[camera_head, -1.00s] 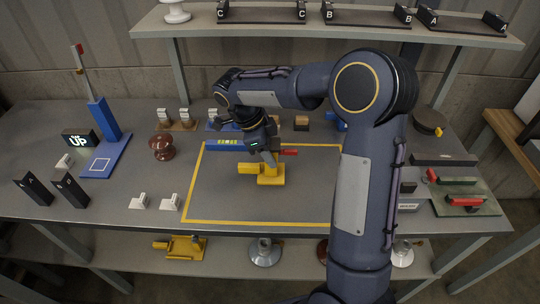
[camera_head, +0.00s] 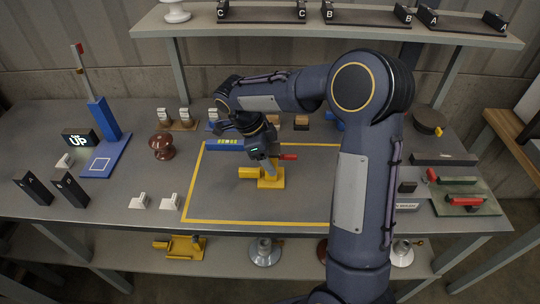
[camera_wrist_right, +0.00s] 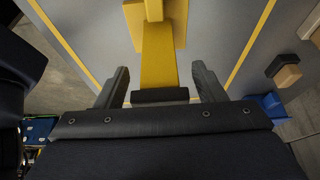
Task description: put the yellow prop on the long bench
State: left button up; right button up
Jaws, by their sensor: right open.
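A yellow prop (camera_head: 271,180) stands on the grey long bench (camera_head: 215,192), inside a yellow-taped rectangle. A red piece (camera_head: 289,157) shows at its right side. My right gripper (camera_head: 268,164) is open just over the prop and partly covers it in the head view. In the right wrist view the yellow prop (camera_wrist_right: 158,55) extends between the two open fingers (camera_wrist_right: 158,84), with gaps on both sides. A dark end piece (camera_wrist_right: 160,95) lies at its near end. Another yellow piece (camera_head: 185,247) sits on the shelf under the bench. My left gripper is out of view.
A brown insulator (camera_head: 162,146), white blocks (camera_head: 138,202) and a blue stand (camera_head: 104,124) are on the bench's left. A blue strip (camera_head: 224,144) lies at the taped area's back edge. A green tray (camera_head: 464,198) is at the right. The taped area's left part is clear.

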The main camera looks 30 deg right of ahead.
aim_at(255, 169)
jog(key=v, duration=1.1)
jog(key=s+d+r+n+t+y, duration=0.1)
jog(key=s+n+t+y, duration=0.15)
jog(key=s+n, duration=0.4)
jog(key=s+r+n+t+y, duration=0.1)
jog(key=s+n+y, duration=0.2)
jog(key=s+n, duration=0.4)
jog(key=s+a+f+n+t+y, duration=0.1)
jog(key=s+a+f+n+t, duration=0.1)
jog(key=s+n, duration=0.2)
jog(key=s+a+f+n+t+y, duration=0.1)
jog(key=s+a+f+n+t, duration=0.1)
jog(key=s+n, duration=0.3)
jog(key=shift+s+a+f, duration=0.3)
jog(key=shift+s+f, duration=0.45)
jog(key=shift+s, duration=0.15)
jog(key=shift+t, duration=0.25)
notch_tip(255, 169, up, 3)
jog(key=p, duration=0.3)
jog(key=shift+f, duration=0.1)
